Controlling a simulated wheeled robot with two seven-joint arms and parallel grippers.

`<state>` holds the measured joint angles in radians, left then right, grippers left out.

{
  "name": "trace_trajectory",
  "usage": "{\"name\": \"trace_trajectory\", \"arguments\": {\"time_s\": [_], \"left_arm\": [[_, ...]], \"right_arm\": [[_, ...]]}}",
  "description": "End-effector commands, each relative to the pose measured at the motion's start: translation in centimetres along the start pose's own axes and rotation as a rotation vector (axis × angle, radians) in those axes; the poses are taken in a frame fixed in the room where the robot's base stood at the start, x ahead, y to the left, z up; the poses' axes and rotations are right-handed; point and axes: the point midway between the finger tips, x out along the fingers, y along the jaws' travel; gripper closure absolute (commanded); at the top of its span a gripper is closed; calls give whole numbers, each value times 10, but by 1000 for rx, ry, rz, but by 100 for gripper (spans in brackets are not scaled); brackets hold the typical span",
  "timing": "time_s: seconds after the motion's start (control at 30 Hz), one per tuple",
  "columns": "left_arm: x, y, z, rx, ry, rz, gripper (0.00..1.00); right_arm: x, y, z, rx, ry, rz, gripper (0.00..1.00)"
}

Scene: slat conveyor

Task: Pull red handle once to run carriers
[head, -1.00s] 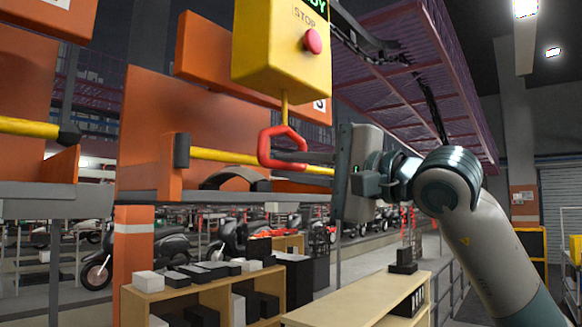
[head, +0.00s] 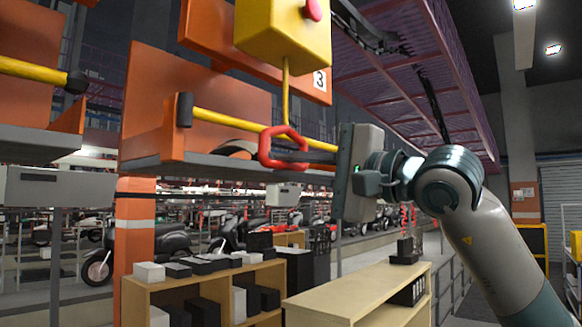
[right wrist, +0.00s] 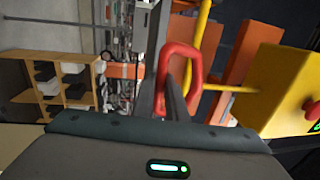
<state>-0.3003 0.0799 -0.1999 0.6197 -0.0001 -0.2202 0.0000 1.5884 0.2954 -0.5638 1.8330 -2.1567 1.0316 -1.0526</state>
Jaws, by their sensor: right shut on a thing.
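The red handle (head: 264,150) is a loop hanging on a yellow rod (head: 285,95) below a yellow box (head: 283,35) with a red stop button (head: 312,9). A long stretch of rod shows between box and handle. My right gripper (head: 290,156) comes from the right, its dark fingers shut on the lower part of the loop. The right wrist view shows the handle (right wrist: 196,88) at the fingertips, with the yellow box (right wrist: 268,85) to its right. The fingers hide part of the loop. My left gripper is not in view.
An orange carrier (head: 200,95) with a yellow bar and grey shelf hangs behind the handle; another orange carrier (head: 30,100) is at the left. Wooden shelving (head: 205,285) and a low wooden cabinet (head: 365,285) stand below. Motorcycles stand beyond.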

Motion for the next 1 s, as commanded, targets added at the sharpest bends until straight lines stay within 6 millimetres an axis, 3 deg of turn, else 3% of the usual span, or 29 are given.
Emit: {"name": "trace_trajectory", "arguments": {"time_s": [0.37,1.0], "left_arm": [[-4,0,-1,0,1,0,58],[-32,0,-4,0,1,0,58]], "right_arm": [[1,-4,0,1,-1,5,100],[9,-54,0,0,-1,4,100]]}}
